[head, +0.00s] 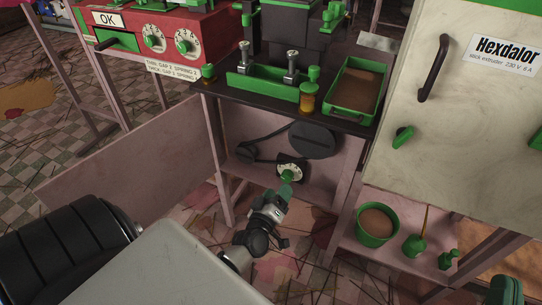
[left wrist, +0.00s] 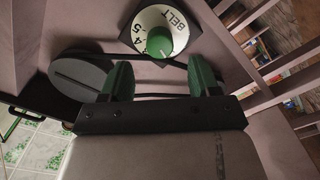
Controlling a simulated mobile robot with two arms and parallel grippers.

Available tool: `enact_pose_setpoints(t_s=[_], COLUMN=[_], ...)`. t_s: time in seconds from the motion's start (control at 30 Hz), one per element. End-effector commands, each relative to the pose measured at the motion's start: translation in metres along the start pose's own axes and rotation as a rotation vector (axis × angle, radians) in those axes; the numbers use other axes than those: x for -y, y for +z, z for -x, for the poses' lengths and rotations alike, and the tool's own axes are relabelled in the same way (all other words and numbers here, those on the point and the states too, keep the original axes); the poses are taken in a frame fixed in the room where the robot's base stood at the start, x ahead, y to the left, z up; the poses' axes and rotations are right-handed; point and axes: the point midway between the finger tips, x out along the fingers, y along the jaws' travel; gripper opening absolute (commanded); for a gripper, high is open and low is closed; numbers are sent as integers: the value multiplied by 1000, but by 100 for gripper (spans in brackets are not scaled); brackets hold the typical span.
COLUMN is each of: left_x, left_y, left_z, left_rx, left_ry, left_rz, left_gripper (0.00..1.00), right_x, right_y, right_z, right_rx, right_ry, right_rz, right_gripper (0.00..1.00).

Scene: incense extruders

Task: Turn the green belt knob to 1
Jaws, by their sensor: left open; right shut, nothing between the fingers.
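The green belt knob (head: 288,175) sits on a white dial with a black rim, low on the panel under the machine. In the left wrist view the knob (left wrist: 160,41) is at the top centre, and its dial (left wrist: 176,18) shows BELT, 5 and 4. The number it points to cannot be read surely. My left gripper (head: 284,190) is open, in front of the dial. In the left wrist view its green fingers (left wrist: 162,78) stand apart just short of the knob, one to each side, apparently not touching it. The tip of my right gripper (head: 508,290) shows at the lower right.
A dark pulley (head: 313,139) and belt are beside the dial. The white Hexdalor cabinet (head: 478,110) stands right, above a shelf with a green pot (head: 377,224) and bottles (head: 414,245). A red control box (head: 160,38) is upper left. Table legs flank the panel.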

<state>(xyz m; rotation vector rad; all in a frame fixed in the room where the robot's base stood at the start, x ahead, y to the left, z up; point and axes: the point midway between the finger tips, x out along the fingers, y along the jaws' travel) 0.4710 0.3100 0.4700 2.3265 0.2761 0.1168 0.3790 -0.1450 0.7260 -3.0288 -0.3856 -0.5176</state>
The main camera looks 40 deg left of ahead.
Motion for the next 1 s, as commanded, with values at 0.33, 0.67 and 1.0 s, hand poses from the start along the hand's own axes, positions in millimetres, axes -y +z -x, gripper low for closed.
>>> enact_pose_setpoints(t_s=[0.33,0.67,1.0], left_x=[0,0,-5], left_y=[0,0,0], left_z=[46,49,48], left_rx=[2,1,6], left_ry=[0,1,12], left_rz=[-1,0,-9], left_gripper=[62,62,62], right_x=[-5,-5,-5], right_y=[26,29,29], right_z=[6,6,6], right_rx=[225,242,241], right_ry=[12,13,13], right_rz=[7,7,7], right_gripper=[0,0,0])
